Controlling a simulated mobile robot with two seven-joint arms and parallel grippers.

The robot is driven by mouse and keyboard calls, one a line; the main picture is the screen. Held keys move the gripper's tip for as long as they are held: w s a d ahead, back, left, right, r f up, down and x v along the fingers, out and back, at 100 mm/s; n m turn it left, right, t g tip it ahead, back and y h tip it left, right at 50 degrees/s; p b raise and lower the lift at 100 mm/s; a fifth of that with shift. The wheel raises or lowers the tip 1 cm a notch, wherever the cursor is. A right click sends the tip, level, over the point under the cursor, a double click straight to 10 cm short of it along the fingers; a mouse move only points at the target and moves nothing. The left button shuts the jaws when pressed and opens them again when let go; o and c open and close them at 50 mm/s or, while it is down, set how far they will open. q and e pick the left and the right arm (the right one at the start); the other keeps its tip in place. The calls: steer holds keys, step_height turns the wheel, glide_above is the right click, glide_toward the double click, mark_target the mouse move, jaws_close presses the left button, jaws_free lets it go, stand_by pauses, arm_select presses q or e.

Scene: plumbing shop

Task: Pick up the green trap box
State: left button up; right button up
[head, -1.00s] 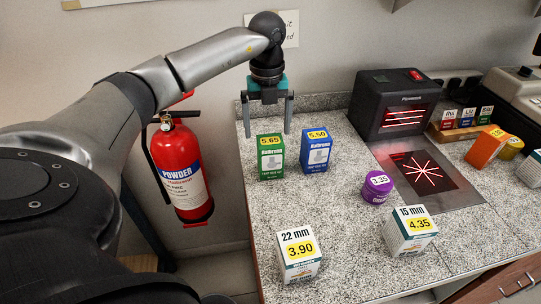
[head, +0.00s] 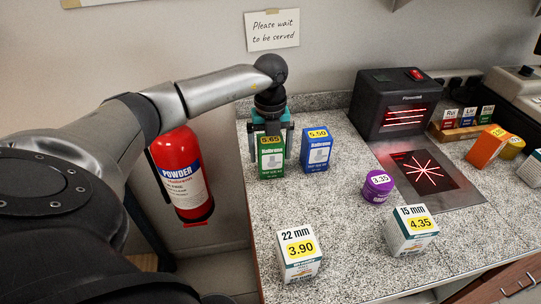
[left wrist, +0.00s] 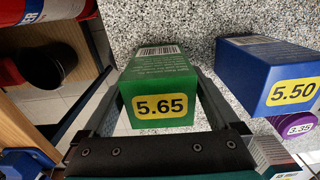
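The green trap box (head: 271,160), with a yellow 5.65 label, stands upright on the speckled counter near its back left corner. My left gripper (head: 270,150) is lowered over it from behind, one finger on each side. In the left wrist view the green box (left wrist: 160,88) sits between the fingers of my left gripper (left wrist: 157,82). The fingers look open, with narrow gaps beside the box. A blue trap box (head: 316,151), labelled 5.50, stands close to its right; it also shows in the left wrist view (left wrist: 268,72). My right gripper is in neither view.
A black scanner (head: 392,105) stands at the back, its red-lit plate in front. A purple tin (head: 378,187) and two white boxes, 22 mm (head: 299,256) and 15 mm (head: 411,232), stand nearer. A fire extinguisher (head: 182,175) hangs left of the counter.

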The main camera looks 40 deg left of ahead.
arm_select(q)
steer(key=shift+r, duration=0.1)
steer(key=c, duration=1.3)
steer(key=shift+c, duration=0.2)
